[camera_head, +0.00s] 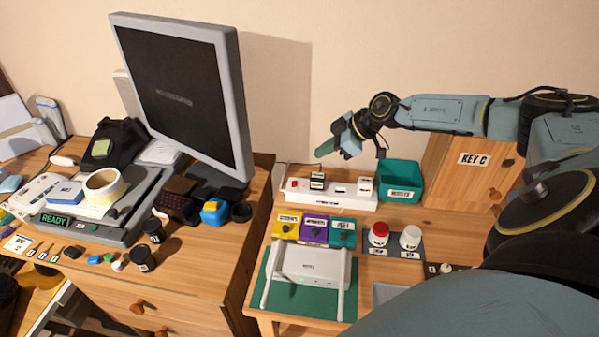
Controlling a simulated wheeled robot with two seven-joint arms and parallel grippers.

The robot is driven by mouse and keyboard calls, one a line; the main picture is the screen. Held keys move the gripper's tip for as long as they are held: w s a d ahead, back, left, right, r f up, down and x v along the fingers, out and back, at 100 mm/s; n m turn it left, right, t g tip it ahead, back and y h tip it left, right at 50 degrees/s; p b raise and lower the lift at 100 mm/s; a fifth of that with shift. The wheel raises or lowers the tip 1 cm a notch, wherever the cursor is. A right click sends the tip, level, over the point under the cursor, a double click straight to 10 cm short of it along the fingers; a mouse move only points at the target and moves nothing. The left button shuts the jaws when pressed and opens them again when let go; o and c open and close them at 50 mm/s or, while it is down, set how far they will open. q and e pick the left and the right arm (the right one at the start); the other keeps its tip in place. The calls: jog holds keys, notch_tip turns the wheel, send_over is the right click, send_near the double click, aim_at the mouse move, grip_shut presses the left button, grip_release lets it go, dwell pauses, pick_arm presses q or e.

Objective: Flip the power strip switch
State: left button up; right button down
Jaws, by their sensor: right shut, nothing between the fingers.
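The white power strip (326,199) lies on the right-hand wooden table, near the wall. A small red switch (294,183) sits at its left end. Black and white plugs (317,182) stand in its sockets. My right gripper (326,150) is above the strip, up and to the right of the red switch, and apart from it. It is shut and empty. Its arm comes in from the right. The position of the red switch is too small to tell. My left gripper is not in view.
A teal bin (401,181) stands right of the strip. Yellow, purple and teal boxes (314,229) and a white router (311,265) are in front. Red-capped and white bottles (379,234) stand to the right. A monitor (185,90) stands on the left desk.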

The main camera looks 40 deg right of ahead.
aim_at(299, 184)
jog(key=shift+d, duration=0.2)
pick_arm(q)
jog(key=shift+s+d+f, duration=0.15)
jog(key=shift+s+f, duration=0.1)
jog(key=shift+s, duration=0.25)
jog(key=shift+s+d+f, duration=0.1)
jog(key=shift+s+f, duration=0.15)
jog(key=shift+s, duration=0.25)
